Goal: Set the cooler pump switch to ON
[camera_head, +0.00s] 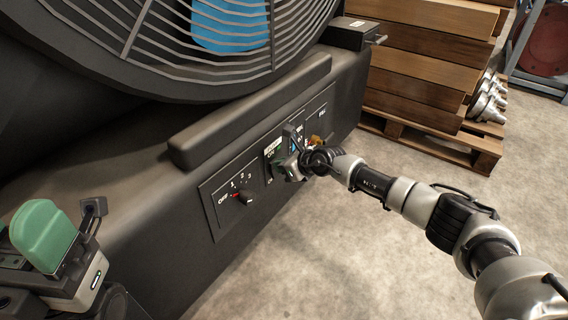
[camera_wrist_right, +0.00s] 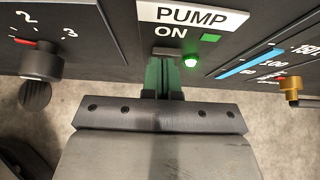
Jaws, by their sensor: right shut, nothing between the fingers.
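The pump switch panel is on the dark front of the cooler. In the right wrist view its white PUMP label (camera_wrist_right: 192,15) and ON marking (camera_wrist_right: 171,33) show, with a green square beside ON. A small green lamp (camera_wrist_right: 191,61) is lit. The switch itself is mostly hidden behind my fingertips, and its position cannot be read. My right gripper (camera_wrist_right: 164,72) is shut and empty, its green fingers at the panel just below ON; contact cannot be told. In the head view it is at the panel (camera_head: 286,166). My left gripper (camera_head: 52,245) is at the lower left, away from the panel.
A rotary knob (camera_head: 244,197) marked OFF, 1, 2, 3 is left of the pump switch. A gauge with a brass fitting (camera_wrist_right: 292,88) is to the right. A ledge (camera_head: 250,110) juts out above the panel. Stacked timber (camera_head: 425,50) on a pallet stands behind; the floor in front is clear.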

